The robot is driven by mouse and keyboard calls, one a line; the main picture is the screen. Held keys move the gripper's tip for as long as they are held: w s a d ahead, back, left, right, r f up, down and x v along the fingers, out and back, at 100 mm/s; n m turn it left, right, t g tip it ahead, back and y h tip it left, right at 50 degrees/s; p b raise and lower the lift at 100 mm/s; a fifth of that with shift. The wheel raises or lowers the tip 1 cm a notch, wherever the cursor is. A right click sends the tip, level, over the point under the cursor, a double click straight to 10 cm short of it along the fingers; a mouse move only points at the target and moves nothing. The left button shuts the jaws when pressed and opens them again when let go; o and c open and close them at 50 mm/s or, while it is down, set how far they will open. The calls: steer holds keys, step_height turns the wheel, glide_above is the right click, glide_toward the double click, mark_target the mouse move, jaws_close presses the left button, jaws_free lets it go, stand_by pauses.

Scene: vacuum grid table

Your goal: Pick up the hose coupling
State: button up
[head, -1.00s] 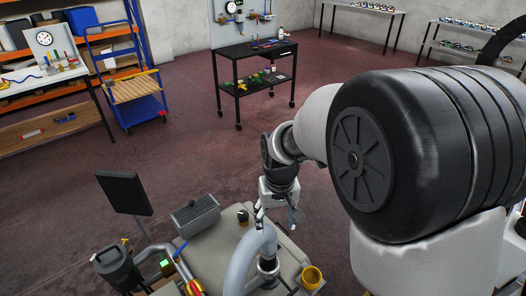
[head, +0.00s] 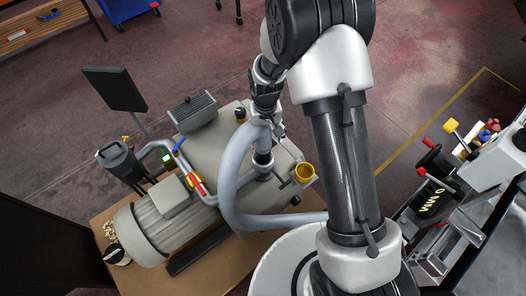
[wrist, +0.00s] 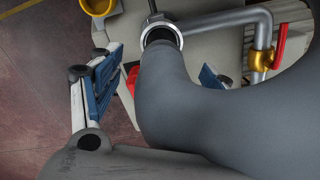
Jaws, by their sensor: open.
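The hose coupling (head: 263,160) shows as a dark and silver cylinder at the end of a thick grey hose (head: 230,180), upright on the pump top. The wrist view shows its silver ring (wrist: 161,34) at the top centre, with the hose bending over toward the camera. My gripper (head: 271,122) is above the hose's bend in the head view. It is open. In the wrist view its blue-padded fingers (wrist: 155,80) show either side of the hose, and the hose partly hides the right finger. I cannot tell whether the fingers touch the hose.
A yellow cup-shaped fitting (head: 304,173) stands right of the coupling. A pipe with a red-handled valve (head: 196,184) is to the left. A black screen (head: 115,88) rises at the back left. A grey finned box (head: 193,110) sits behind the hose.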

mark_target(263, 150)
steer(key=shift+w+a+f+b, duration=0.15)
steer(key=shift+f+b, duration=0.2)
steer(key=shift+f, duration=0.65)
steer(key=shift+w+a+f+b, duration=0.1)
steer(key=shift+f+b, duration=0.2)
steer(key=shift+f, duration=0.75)
steer(key=shift+w+a+f+b, duration=0.15)
steer(key=shift+f+b, duration=0.2)
steer(key=shift+f, duration=0.65)
steer(key=shift+d, duration=0.1)
steer(key=c, duration=1.5)
